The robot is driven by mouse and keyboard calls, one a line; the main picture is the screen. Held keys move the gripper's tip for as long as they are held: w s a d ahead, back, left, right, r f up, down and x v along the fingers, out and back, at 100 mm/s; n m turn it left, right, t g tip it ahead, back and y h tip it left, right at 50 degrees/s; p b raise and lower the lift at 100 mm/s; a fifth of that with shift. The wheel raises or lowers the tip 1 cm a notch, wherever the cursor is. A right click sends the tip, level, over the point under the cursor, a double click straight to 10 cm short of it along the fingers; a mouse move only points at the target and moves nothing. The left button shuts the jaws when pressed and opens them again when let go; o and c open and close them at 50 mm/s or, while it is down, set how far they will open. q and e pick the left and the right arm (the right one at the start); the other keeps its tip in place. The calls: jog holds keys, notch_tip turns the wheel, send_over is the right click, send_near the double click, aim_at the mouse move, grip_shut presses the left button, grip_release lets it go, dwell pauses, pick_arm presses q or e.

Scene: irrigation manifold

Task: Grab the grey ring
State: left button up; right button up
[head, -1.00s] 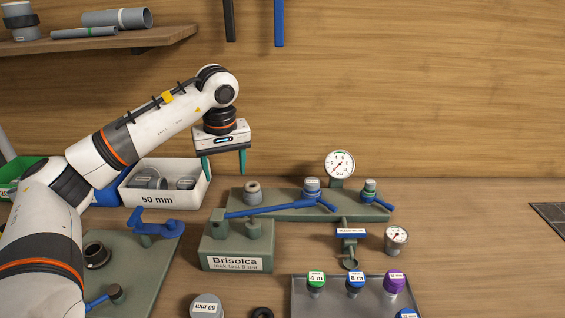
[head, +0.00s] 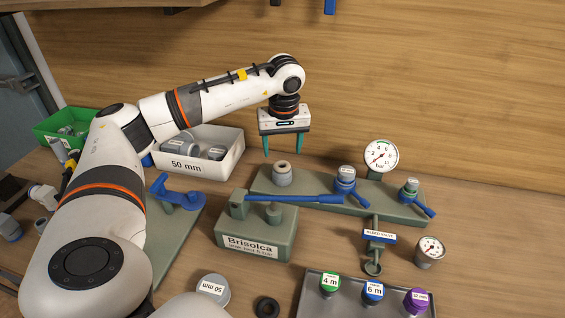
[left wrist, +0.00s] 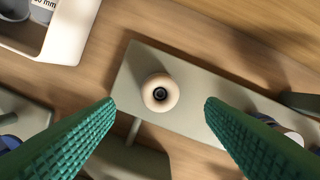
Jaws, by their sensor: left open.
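The grey ring (head: 282,174) looks like a short, thick collar with a dark hole. It stands on the left part of the long grey-green manifold plate (head: 325,196). In the left wrist view the ring (left wrist: 160,92) looks pale beige and lies between the finger lines, seen from above. My left gripper (head: 282,150) points down above the ring, open and empty, with teal fingers to either side of it. The fingers (left wrist: 160,108) do not touch the ring. My right gripper is not in view.
A blue lever (head: 300,199) runs close in front of the ring. A blue-collared fitting (head: 345,180) and a pressure gauge (head: 381,156) stand to its right. The white 50 mm bin (head: 205,160) is to the left. A tray (head: 310,292) with coloured caps is in front.

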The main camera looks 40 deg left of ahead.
aim_at(282, 166)
pick_arm(q)
jog(key=f, duration=0.3)
jog(key=f+p, duration=0.1)
jog(key=f, duration=0.1)
jog(key=shift+w+a, duration=0.2)
jog(key=shift+a, duration=0.05)
jog(key=c, duration=1)
